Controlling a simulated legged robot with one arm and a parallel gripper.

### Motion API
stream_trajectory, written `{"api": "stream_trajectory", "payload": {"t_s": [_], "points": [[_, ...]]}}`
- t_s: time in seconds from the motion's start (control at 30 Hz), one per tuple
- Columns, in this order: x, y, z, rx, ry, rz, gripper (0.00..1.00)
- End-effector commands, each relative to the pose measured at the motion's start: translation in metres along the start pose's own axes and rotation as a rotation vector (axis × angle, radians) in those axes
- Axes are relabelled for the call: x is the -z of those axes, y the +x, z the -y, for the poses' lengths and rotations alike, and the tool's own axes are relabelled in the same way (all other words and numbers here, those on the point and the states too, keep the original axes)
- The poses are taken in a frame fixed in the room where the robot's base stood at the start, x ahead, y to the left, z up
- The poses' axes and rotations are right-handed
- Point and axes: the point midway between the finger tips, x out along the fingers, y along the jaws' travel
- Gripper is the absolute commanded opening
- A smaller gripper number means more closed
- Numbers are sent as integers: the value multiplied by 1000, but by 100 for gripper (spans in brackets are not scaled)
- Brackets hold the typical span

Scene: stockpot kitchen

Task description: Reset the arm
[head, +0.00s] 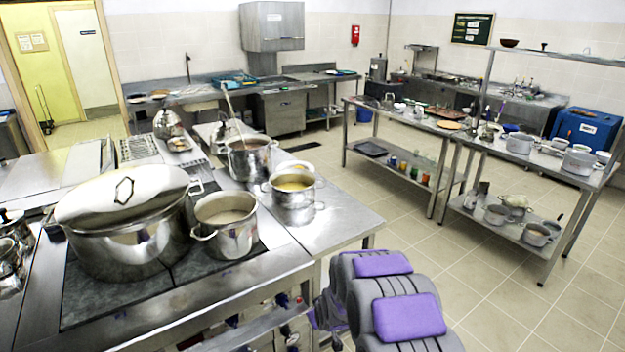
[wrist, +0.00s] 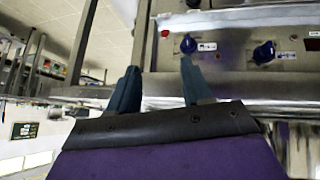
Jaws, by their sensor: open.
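My arm, grey with purple pads, shows at the bottom of the head view, low beside the front right corner of the steel counter. My gripper (wrist: 160,84) shows in the wrist view with its two dark fingers spread apart and nothing between them. Behind the fingers is the front of the stove (wrist: 225,45), with blue knobs and a red light. The wrist picture is turned, with the room along its left side. The gripper itself cannot be made out in the head view.
A large lidded stockpot (head: 125,225), an open pot (head: 225,222) and a pot with yellow contents (head: 293,192) stand on the left. A steel shelf table (head: 545,240) stands at the right. The tiled floor (head: 500,300) between is clear.

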Motion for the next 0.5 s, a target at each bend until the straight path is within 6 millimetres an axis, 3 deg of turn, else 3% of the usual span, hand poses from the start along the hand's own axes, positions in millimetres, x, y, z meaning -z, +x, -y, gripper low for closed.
{"api": "stream_trajectory", "payload": {"t_s": [0.03,0.27,0.5], "points": [[3,-18,-5,2,15,19,49],[-4,-98,-16,24,92,151,49],[-28,-186,-18,41,174,294,49]]}}
